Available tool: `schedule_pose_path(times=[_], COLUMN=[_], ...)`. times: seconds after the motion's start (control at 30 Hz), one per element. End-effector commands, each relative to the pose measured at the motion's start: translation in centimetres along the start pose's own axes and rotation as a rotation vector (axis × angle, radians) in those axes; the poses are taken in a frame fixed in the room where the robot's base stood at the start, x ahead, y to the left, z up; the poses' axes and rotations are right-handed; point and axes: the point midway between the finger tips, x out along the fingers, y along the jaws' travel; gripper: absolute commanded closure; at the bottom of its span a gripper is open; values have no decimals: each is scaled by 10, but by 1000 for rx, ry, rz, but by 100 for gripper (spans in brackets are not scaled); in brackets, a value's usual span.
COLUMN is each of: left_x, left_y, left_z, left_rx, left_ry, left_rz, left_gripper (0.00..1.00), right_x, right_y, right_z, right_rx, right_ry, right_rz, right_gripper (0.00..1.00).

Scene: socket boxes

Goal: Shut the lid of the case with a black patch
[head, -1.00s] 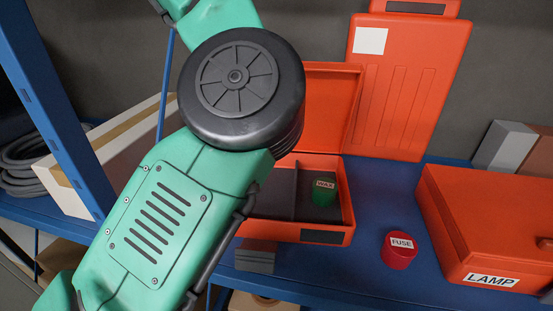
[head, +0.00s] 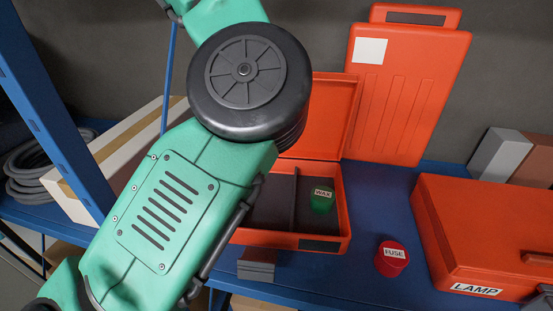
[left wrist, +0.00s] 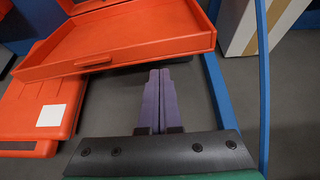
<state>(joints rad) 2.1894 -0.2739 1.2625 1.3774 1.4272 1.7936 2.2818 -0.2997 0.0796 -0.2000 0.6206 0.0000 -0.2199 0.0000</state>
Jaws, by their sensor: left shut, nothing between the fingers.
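The open orange case with a black patch (head: 320,246) on its front wall sits on the blue shelf in the head view. Its lid (head: 338,100) stands up at the back, partly hidden by my left arm. Inside are a divider and a green WAX cylinder (head: 322,200). In the left wrist view my left gripper (left wrist: 158,78) is shut and empty, its purple fingers pointing toward an orange rimmed panel (left wrist: 130,45) that looks like this lid. I cannot tell whether they touch. The left fingers are hidden in the head view. My right gripper is not seen.
A red FUSE cylinder (head: 391,258) stands right of the case. A shut orange LAMP case (head: 480,225) is farther right. An orange case with a white patch (head: 408,90) leans at the back. A blue post (head: 50,110) and cartons (head: 120,145) are at left.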

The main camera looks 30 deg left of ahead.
Motion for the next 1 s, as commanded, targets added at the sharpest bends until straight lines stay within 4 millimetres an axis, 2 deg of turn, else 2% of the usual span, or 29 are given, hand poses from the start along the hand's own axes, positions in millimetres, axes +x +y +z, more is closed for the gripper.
schedule_pose_path(times=[0.53,0.67,1.0], left_x=[-1,-1,17], left_y=[0,-1,-4], left_z=[-1,-12,-44], left_rx=[2,2,1], left_ry=[3,0,1], left_rz=[-1,-1,-1], left_gripper=[100,100,100], right_x=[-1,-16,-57], right_y=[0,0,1], right_z=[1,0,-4], right_rx=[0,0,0], right_ry=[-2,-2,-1], right_rz=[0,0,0], right_gripper=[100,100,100])
